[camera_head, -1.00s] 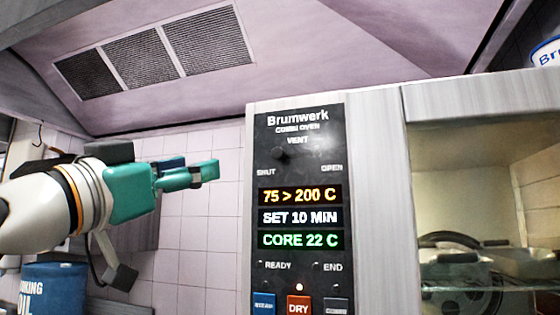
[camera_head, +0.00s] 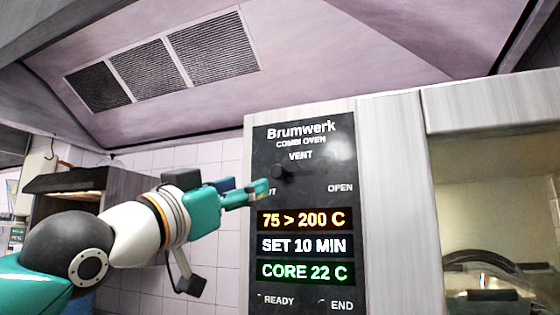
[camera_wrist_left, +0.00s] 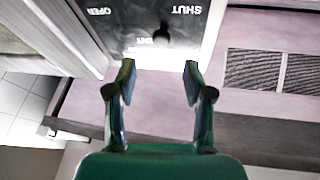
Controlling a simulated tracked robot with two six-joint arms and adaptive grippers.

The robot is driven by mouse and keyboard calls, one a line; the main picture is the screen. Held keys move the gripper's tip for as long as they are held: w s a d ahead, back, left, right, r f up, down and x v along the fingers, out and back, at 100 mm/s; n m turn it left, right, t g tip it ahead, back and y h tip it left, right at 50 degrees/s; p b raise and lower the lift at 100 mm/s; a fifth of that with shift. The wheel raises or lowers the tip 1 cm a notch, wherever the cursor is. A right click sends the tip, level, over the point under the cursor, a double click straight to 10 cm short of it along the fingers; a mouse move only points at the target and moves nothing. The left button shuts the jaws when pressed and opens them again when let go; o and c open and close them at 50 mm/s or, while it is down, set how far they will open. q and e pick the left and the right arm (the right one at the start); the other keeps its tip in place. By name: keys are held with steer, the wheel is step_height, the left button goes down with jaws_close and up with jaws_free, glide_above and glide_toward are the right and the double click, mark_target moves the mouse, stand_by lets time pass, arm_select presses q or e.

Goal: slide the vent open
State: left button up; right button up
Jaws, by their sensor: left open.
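The vent control is a small dark knob (camera_head: 277,172) on the black oven panel (camera_head: 333,165), under the word VENT. It sits at the left, above the SHUT label, which my gripper partly covers; OPEN is printed to the right. My left gripper (camera_head: 263,188) is beside the knob at the panel's left edge. In the left wrist view the gripper (camera_wrist_left: 160,75) is open and empty, and the knob (camera_wrist_left: 161,37) shows beyond the gap between the fingertips. I cannot tell whether a finger touches it. My right gripper is not in view.
The oven display reads 75 > 200 C, SET 10 MIN and CORE 22 C. The oven's glass door (camera_head: 490,215) is at the right. A hood with vent grilles (camera_head: 162,62) hangs above. A dark cabinet (camera_head: 75,185) stands behind my left arm.

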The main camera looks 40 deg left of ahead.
mark_target(275, 174)
arm_select(q)
steer(key=p+x, duration=0.2)
steer(key=x, duration=0.2)
steer(key=p+x, duration=0.3)
steer(key=x, duration=0.1)
steer(key=shift+r, duration=0.3)
steer(key=shift+w+a+r, duration=0.1)
steer(key=shift+w, duration=0.6)
jaws_close()
